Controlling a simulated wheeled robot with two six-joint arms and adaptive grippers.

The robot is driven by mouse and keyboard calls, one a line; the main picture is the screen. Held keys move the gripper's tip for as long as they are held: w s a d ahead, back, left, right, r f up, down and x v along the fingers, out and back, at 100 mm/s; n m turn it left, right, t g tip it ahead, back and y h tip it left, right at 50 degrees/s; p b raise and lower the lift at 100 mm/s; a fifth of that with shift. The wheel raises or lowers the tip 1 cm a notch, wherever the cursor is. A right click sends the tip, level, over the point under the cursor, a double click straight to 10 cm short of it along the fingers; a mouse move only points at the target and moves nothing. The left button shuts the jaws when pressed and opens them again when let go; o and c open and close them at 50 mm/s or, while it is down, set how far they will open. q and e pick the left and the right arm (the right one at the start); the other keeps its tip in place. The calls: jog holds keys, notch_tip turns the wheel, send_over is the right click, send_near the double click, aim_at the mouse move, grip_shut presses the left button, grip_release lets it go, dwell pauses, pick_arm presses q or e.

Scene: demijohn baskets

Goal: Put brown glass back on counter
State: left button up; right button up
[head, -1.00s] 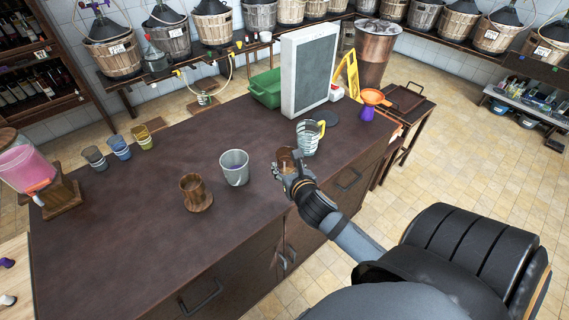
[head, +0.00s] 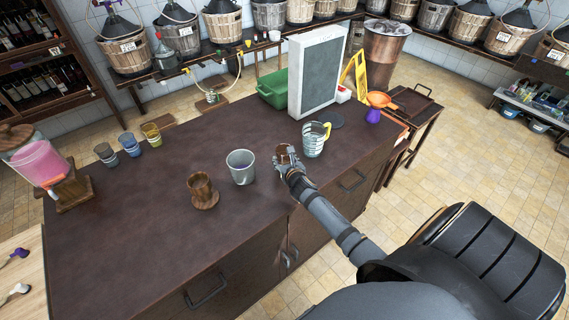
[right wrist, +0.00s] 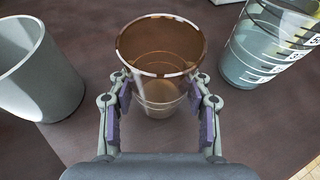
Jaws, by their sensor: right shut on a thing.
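The brown glass (right wrist: 160,50) is between the fingers of my right gripper (right wrist: 161,100), which is shut on it, in the right wrist view. It is see-through and upright, with its open rim up. In the head view the brown glass (head: 285,152) is small and partly hidden by my right gripper (head: 287,166), near the right part of the dark counter (head: 130,230). The glass is low over the counter; I cannot tell whether its base touches. My left gripper is not in view.
A grey metal cup (head: 240,167) stands left of the brown glass, and a clear measuring jug (head: 314,140) with a yellow handle stands right of it. A wooden mug (head: 202,191) is further left. Grey, blue and yellow glasses (head: 130,144) stand at the far left. The counter's front left is clear.

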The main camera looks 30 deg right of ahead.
jog(key=shift+f, duration=0.9)
jog(key=o, duration=1.5)
jog(key=shift+f, duration=0.1)
jog(key=shift+c, duration=0.2)
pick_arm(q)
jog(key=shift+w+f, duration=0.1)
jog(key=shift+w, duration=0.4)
pick_arm(e)
jog(key=shift+r, duration=0.2)
jog(key=v, duration=1.2)
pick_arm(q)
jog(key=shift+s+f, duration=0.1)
